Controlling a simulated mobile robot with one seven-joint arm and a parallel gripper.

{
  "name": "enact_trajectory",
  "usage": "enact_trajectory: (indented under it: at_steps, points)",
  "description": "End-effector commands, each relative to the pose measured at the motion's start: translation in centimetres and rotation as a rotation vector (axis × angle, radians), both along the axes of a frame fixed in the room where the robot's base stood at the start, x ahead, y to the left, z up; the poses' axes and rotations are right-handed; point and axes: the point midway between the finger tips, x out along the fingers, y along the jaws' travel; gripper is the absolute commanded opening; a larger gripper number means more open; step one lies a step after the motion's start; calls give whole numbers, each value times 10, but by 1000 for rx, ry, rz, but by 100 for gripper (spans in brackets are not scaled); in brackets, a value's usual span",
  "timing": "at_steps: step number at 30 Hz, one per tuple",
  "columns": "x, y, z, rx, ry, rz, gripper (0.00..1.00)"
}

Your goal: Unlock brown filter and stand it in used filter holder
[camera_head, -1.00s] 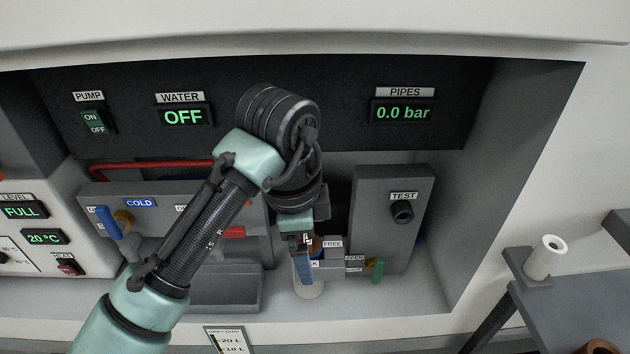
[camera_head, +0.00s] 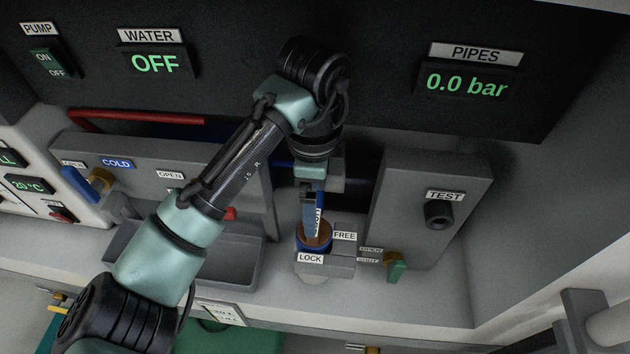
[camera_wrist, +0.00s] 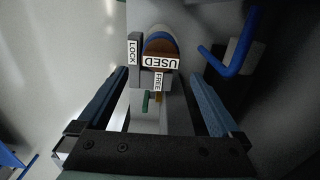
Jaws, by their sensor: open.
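The brown filter (camera_head: 322,231) sits in a blue collar (camera_head: 300,246) low in the service bay, with LOCK and FREE labels beside it. In the wrist view the brown filter (camera_wrist: 160,47) carries a USED label and lies ahead, between the lines of my fingers. My gripper (camera_head: 313,212) is just above the filter, its blue fingers pointing down. In the wrist view my gripper (camera_wrist: 157,72) is open, with one finger on each side and nothing held. Whether a finger touches the filter cannot be told. I cannot make out a used filter holder.
A green-handled valve (camera_head: 396,271) is right of the filter, below the grey TEST block (camera_head: 415,185). A grey basin (camera_head: 245,262) lies to the left, under my arm. A pale cylinder (camera_head: 612,326) is cut off at the lower right. PIPES reads 0.0 bar and WATER reads OFF.

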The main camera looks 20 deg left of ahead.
Motion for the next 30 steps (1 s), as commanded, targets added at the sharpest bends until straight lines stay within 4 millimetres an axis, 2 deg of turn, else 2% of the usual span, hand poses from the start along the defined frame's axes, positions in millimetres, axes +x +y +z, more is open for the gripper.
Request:
enact_trajectory:
  at_steps: [1, 3, 10, 15, 24, 26, 30]
  points:
    - [-1, 0, -13, -1, 3, 2, 100]
    - [-1, 0, -26, -1, 3, 1, 100]
    - [0, 0, -60, 1, 1, 0, 100]
    - [0, 0, -72, 0, 0, 0, 100]
    - [0, 0, -73, 0, -1, 0, 100]
    - [0, 0, -73, 0, -1, 0, 93]
    - [0, 0, -73, 0, -1, 0, 68]
